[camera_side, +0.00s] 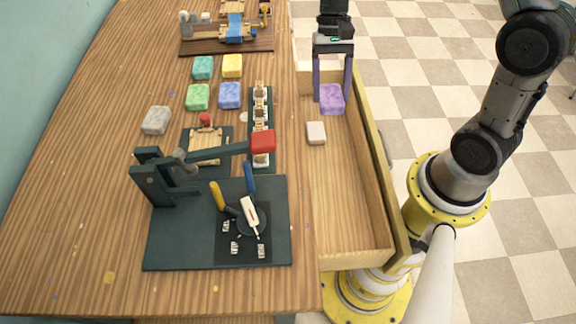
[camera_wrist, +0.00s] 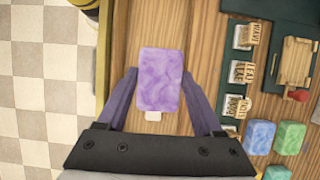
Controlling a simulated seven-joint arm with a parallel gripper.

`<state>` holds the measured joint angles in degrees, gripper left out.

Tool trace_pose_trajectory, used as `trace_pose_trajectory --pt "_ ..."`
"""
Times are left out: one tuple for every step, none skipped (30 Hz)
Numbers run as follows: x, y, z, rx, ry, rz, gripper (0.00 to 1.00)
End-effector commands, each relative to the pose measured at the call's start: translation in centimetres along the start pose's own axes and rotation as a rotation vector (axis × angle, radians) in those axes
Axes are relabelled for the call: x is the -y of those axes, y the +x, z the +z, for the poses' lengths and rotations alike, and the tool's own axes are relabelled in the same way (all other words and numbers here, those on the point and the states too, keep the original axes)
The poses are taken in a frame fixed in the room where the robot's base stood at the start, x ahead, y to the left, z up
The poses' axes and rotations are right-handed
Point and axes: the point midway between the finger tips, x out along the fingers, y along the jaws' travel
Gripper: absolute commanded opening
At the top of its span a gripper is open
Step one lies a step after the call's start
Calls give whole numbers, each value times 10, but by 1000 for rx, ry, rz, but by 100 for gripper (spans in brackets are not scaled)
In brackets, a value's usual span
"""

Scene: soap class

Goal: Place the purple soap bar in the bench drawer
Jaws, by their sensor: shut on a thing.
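The purple soap bar (camera_side: 331,98) is marbled and held between the two fingers of my gripper (camera_side: 332,92). In the wrist view the purple bar (camera_wrist: 160,78) sits upright in the picture between the fingertips of my gripper (camera_wrist: 159,80). The bench drawer (camera_side: 350,205) is pulled open on the bench's right side, and the bar is over its far part. I cannot tell whether the bar touches the drawer floor. The drawer wall (camera_wrist: 104,45) runs along the left in the wrist view.
A small cream bar (camera_side: 316,133) lies in the drawer, partly hidden by the purple bar in the wrist view. Green, yellow, blue and grey soap bars (camera_side: 197,96) lie on the bench (camera_side: 110,150). A stamping press (camera_side: 160,180) stands nearer. The drawer's near part is clear.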

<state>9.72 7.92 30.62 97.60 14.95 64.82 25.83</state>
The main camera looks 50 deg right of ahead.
Motion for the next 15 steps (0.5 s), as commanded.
trace_pose_trajectory --pt "-1 16 -6 7 3 4 8" --pt "-1 24 -9 7 3 4 8" --pt "0 35 -14 6 2 3 8" --pt "0 42 -18 5 2 3 8" --pt "-1 48 -20 5 2 3 8" --pt "0 54 -24 3 1 2 8" --pt "0 59 -26 3 1 2 8" --pt "0 63 -28 2 1 1 8" --pt "0 66 -30 2 1 0 8" --pt "0 69 -31 1 1 0 8" --pt "0 72 -32 1 2 0 8" --pt "0 77 -34 3 2 1 8" --pt "0 81 -36 3 2 1 8" --pt "0 86 -38 3 2 1 8" --pt "0 93 -41 4 1 2 8"
